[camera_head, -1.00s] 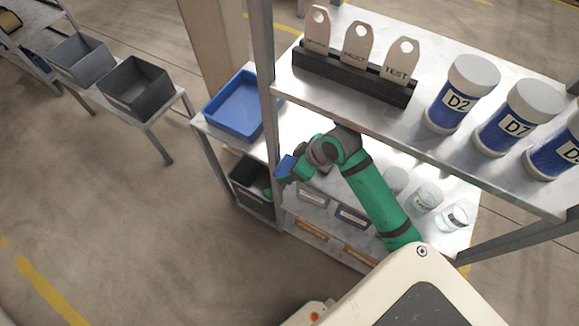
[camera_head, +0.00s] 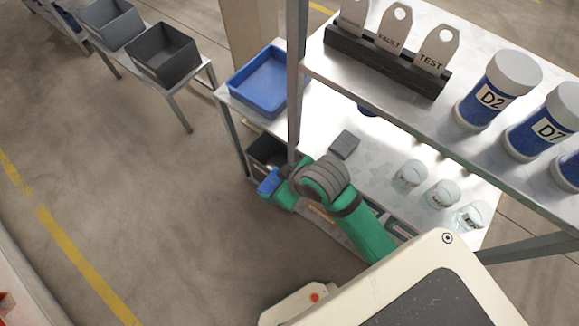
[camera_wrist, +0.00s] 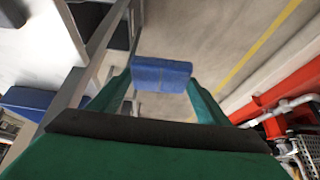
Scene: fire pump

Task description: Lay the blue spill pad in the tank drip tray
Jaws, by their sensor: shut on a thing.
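The blue spill pad (camera_head: 267,183) is held in my gripper (camera_head: 272,188), in front of the lower shelf's left post. In the wrist view the pad (camera_wrist: 161,74) is a blue block between the two green fingers of my gripper (camera_wrist: 160,82), with floor behind it. A blue open tray (camera_head: 262,84) stands on the table behind the post, above and apart from the pad. I cannot tell from a label whether it is the tank drip tray.
Tags in a black rack (camera_head: 385,62) and blue labelled jars (camera_head: 497,90) stand on the upper shelf. Clear jars (camera_head: 441,194) and a small grey block (camera_head: 344,145) are on the lower shelf. A dark bin (camera_head: 163,52) is at upper left. The left floor is clear.

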